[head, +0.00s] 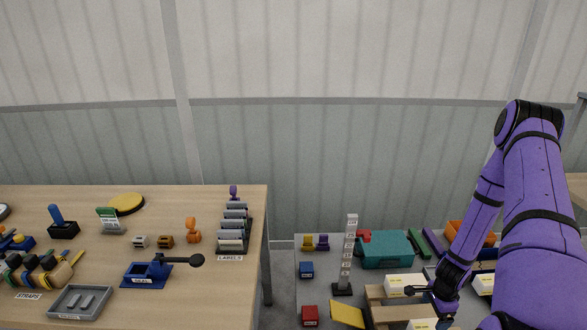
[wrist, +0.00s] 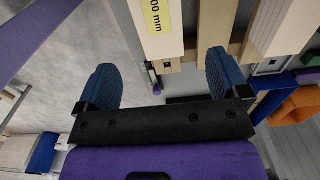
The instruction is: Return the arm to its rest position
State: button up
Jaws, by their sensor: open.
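My purple arm stands at the right of the head view, bent down so that my gripper (head: 436,292) is low over the things on the grey surface. In the wrist view my gripper (wrist: 163,85) shows two blue ridged fingers set wide apart. Nothing is held between them. Beyond the fingers a pale block with a yellow label (wrist: 155,25) marked "00 mm" lies on wooden slats. In the head view a white-topped block (head: 405,284) is just left of the gripper. I cannot tell whether the fingers touch anything.
A wooden table (head: 225,290) at the left carries a label rack (head: 234,228), a grey tray (head: 80,302) and a blue device with a black-knobbed lever (head: 150,272). On the grey surface stand a tall marked post (head: 347,255), a teal case (head: 384,249) and a red block (head: 310,315).

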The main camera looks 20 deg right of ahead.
jog(key=w+a+r+n+t, duration=0.1)
jog(key=w+a+r+n, duration=0.3)
jog(key=r, duration=0.6)
jog(key=w+d+r+n+t, duration=0.1)
jog(key=w+r, duration=0.5)
jog(key=r, duration=0.4)
jog(key=a+r+n+t, duration=0.1)
jog(key=a+r+n, duration=0.25)
jog(key=r, duration=0.55)
jog(key=a+r+n, duration=0.2)
jog(key=a+r, duration=0.3)
jog(key=r, duration=0.3)
jog(key=s+a+r+n+t, duration=0.1)
jog(key=s+a+r+n, duration=0.3)
jog(key=r, duration=0.4)
jog(key=s+a+r+n, duration=0.1)
jog(key=s+a+r, duration=0.2)
jog(key=a+r, duration=0.35)
jog(key=s+a+r+n, duration=0.2)
jog(key=s+r, duration=0.2)
jog(key=s, duration=0.3)
jog(key=s+a+r+n+t, duration=0.1)
jog(key=s+a+r+n, duration=0.1)
jog(key=s, duration=0.5)
notch_tip(320, 180, up, 2)
jog(key=shift+s+a+r+n, duration=0.2)
jog(key=shift+s+a+n, duration=0.15)
jog(key=shift+n, duration=0.2)
